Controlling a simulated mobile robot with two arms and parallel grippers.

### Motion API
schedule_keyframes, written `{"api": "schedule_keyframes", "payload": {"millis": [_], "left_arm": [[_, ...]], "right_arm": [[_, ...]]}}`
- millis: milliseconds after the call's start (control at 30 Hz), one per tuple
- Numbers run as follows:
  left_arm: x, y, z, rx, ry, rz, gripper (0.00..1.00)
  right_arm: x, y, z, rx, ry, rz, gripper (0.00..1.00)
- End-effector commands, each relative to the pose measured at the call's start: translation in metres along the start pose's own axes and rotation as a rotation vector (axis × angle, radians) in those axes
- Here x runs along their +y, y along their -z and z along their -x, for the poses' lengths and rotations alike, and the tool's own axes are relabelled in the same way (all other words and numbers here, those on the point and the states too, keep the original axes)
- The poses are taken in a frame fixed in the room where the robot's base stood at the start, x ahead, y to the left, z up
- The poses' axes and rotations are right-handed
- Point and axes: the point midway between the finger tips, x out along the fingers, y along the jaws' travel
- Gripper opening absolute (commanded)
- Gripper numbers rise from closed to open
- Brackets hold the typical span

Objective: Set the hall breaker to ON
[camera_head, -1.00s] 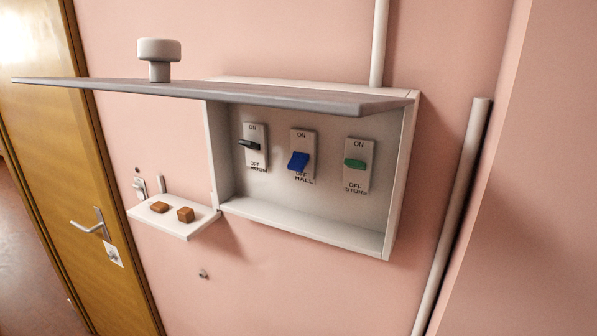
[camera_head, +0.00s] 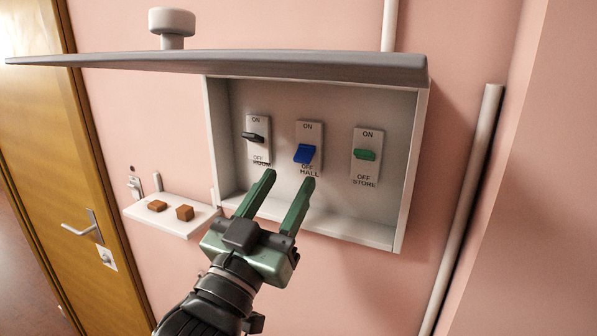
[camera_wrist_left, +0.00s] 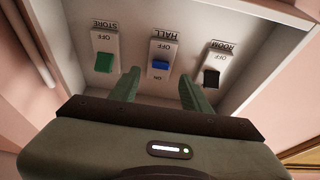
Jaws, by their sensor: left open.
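The hall breaker's blue lever (camera_head: 303,153) is in the middle of three switches inside the open wall box. It tilts down toward its OFF mark in the head view. In the left wrist view, which is upside down, the blue lever (camera_wrist_left: 160,65) shows between and beyond the fingers. My left gripper (camera_head: 288,179) is open and empty, in front of the box and just below the hall switch. Its fingers appear apart from the lever. My right gripper is not in view.
The black room lever (camera_head: 252,137) and green store lever (camera_head: 365,154) flank the hall switch. The box's raised lid (camera_head: 300,66) juts out above. A small shelf (camera_head: 175,226) with two brown blocks sits left of the box. A pipe (camera_head: 465,200) runs at the right.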

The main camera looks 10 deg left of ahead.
Motion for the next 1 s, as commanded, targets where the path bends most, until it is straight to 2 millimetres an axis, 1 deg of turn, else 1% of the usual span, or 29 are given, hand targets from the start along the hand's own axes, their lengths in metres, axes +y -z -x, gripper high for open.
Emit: {"api": "schedule_keyframes", "payload": {"millis": [33, 100, 200, 300, 433, 667, 700, 767, 800, 867, 1000], "left_arm": [[0.000, 0.003, -0.009, 0.002, 0.000, -0.001, 0.47], [0.000, 0.004, -0.023, -0.002, 0.000, -0.001, 0.47], [0.000, 0.004, -0.038, -0.001, 0.001, -0.001, 0.47], [0.000, 0.002, -0.047, -0.002, 0.001, -0.001, 0.47], [0.000, 0.001, -0.053, 0.000, 0.001, -0.001, 0.47], [0.000, 0.000, -0.054, 0.000, 0.001, -0.001, 0.47], [0.000, 0.000, -0.054, 0.000, 0.001, -0.001, 0.45], [0.000, 0.000, -0.054, 0.000, 0.001, -0.001, 0.28], [0.000, 0.000, -0.054, -0.001, 0.001, -0.001, 0.17], [0.000, 0.000, -0.054, -0.001, 0.001, -0.001, 0.00], [0.000, 0.000, -0.053, -0.002, 0.001, -0.001, 0.00]], "right_arm": [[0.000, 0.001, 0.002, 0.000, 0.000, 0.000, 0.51], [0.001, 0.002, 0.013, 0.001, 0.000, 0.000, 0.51], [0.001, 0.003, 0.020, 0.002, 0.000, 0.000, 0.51], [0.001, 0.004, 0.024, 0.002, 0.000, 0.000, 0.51], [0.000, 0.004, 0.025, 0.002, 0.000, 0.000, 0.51], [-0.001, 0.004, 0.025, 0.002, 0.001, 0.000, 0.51], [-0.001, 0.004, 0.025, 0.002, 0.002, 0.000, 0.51], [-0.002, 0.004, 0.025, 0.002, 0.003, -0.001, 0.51], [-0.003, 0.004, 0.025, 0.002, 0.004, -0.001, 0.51], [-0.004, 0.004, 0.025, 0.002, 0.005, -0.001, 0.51], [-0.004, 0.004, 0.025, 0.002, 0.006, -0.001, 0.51]]}}
